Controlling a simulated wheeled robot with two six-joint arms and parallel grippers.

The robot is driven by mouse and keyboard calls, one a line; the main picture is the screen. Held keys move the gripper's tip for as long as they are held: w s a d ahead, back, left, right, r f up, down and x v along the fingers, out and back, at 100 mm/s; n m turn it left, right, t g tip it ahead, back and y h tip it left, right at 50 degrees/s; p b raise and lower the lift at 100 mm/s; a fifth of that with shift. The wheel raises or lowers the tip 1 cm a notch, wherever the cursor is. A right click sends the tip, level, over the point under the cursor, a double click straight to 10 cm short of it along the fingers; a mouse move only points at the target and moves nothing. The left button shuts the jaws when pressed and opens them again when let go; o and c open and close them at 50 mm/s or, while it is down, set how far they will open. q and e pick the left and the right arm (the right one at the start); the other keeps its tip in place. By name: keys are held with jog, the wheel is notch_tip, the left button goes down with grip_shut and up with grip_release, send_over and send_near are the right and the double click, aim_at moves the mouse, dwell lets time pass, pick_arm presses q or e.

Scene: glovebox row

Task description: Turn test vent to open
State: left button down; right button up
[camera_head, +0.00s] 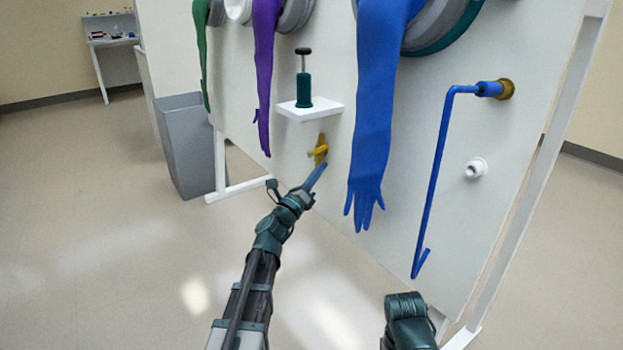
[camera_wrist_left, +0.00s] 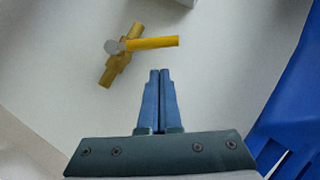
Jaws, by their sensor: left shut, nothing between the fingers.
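The test vent is a brass valve body (camera_head: 321,147) with a yellow lever handle (camera_head: 318,151) on the white panel, below the small shelf. In the left wrist view the yellow handle (camera_wrist_left: 153,43) points right, nearly level, from a grey pivot. The brass body (camera_wrist_left: 117,66) lies tilted behind it, so the handle is crosswise to it. My left gripper (camera_head: 322,167) is shut and empty, just below and in front of the handle. In the wrist view its blue fingertips (camera_wrist_left: 159,72) are together and apart from the handle. My right gripper's fingers are not in view.
A blue glove (camera_head: 372,110) hangs just right of the vent, and a purple glove (camera_head: 265,75) hangs left. A white shelf (camera_head: 325,110) above holds a green plunger bottle (camera_head: 304,88). A blue bent rod (camera_head: 435,180) and white port (camera_head: 476,168) are at right.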

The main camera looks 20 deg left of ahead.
aim_at(317, 151)
pick_arm(q)
jog(key=shift+w+a+r+p, duration=0.25)
jog(key=shift+w+r, duration=0.1)
jog(key=shift+r, duration=0.2)
jog(key=shift+w+a+r+p, duration=0.15)
jog(key=shift+w+r+p, duration=0.15)
jog(key=shift+r, duration=0.2)
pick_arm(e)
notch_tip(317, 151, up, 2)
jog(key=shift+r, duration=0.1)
pick_arm(q)
jog(key=shift+r+n+y+p, duration=0.25)
jog(key=shift+n+y+p, duration=0.15)
jog(key=shift+n+p, duration=0.1)
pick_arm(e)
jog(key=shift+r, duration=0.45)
